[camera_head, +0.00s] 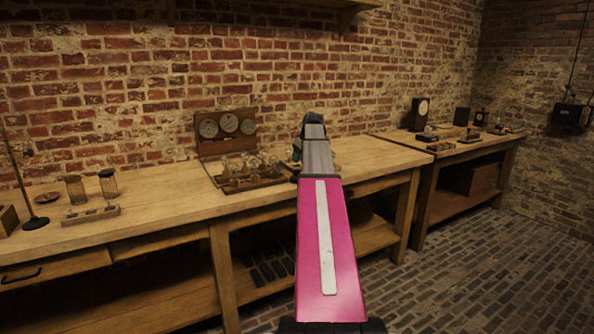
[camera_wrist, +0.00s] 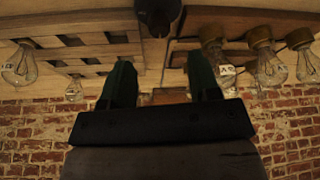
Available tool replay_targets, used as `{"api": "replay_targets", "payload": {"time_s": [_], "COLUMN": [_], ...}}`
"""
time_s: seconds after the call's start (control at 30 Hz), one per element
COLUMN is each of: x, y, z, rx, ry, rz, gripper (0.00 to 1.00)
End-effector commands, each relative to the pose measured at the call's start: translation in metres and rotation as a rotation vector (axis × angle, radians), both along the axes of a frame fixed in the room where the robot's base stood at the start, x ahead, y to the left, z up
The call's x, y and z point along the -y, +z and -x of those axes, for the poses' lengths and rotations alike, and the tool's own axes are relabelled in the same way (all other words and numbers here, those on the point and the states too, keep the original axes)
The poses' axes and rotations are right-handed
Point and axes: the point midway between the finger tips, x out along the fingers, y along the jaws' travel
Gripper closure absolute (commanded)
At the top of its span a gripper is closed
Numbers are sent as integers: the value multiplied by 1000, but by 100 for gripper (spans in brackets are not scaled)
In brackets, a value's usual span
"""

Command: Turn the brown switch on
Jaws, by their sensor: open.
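A wooden instrument panel (camera_head: 209,148) with three round dials stands on the bench. Its base carries several glass bulbs (camera_head: 250,167). In the wrist view bulbs on brass-coloured sockets (camera_wrist: 270,66) show at both sides, with wooden slats between. My gripper (camera_wrist: 160,78) is open, its two dark green fingers apart. A small brown piece (camera_wrist: 165,96) shows between the fingers; I cannot tell whether it is the brown switch. A dark rounded part (camera_wrist: 158,16) shows beyond the fingertips.
The wooden bench (camera_head: 150,205) runs along a brick wall. Two jars (camera_head: 76,190) and a small board (camera_head: 90,214) stand at left, beside a black stand (camera_head: 35,222). A second bench (camera_head: 430,195) at right holds dark boxes. Bare bench top lies left of the panel.

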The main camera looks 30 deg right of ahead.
Motion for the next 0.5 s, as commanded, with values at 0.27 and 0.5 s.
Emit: {"api": "replay_targets", "payload": {"time_s": [0.27,0.5], "x": [-4,-6], "y": [-45,-64], "z": [-18,-26], "rx": [-1,0], "ry": [-1,-1], "rz": [0,1], "gripper": [44,44]}}
